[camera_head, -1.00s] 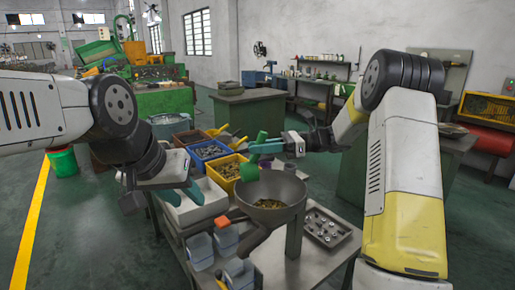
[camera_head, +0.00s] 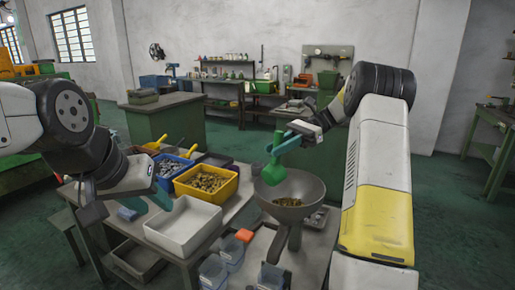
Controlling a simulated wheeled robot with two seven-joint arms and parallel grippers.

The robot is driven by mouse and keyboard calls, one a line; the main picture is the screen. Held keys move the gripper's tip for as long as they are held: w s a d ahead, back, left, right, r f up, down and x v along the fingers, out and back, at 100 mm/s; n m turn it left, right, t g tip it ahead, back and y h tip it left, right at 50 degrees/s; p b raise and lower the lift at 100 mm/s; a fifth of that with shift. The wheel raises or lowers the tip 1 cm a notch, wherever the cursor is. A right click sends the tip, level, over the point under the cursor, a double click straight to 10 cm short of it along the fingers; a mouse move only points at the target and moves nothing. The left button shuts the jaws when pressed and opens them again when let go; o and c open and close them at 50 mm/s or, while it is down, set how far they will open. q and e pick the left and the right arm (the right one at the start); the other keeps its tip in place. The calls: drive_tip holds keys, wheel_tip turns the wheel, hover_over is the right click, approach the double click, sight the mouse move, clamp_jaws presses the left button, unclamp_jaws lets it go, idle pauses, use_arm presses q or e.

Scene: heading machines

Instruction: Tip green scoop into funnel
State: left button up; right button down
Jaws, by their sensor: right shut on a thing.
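The green scoop (camera_head: 274,172) is in my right gripper (camera_head: 283,143), which is shut on it. The scoop hangs over the left rim of the grey funnel (camera_head: 310,187), tilted with its bowl downward. Small brass-coloured parts (camera_head: 288,202) lie in the bottom of the funnel. I cannot see whether anything is left inside the scoop. My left gripper (camera_head: 152,203) is at the left, above and beside the white bin, with its teal fingers apart and nothing visible between them.
A white empty bin (camera_head: 183,243) stands at the table's front left. Behind it are a yellow bin (camera_head: 230,190) of brass parts and a blue bin (camera_head: 166,168). Clear containers (camera_head: 214,272) and an orange piece (camera_head: 244,235) are at the front. A tray (camera_head: 318,217) lies behind the funnel.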

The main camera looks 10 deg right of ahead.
drive_tip(key=shift+s+a+r+h, duration=0.15)
drive_tip(key=shift+s+a+h, duration=0.1)
drive_tip(key=shift+s+h, duration=0.05)
drive_tip(key=s+a+f+n+t+h, duration=0.1)
drive_tip(key=s+a+t+h, duration=0.4)
drive_tip(key=h, duration=0.6)
drive_tip(key=shift+a+f+n+t, duration=0.3)
drive_tip(key=shift+a+f+t, duration=0.55)
drive_tip(key=shift+t, duration=0.35)
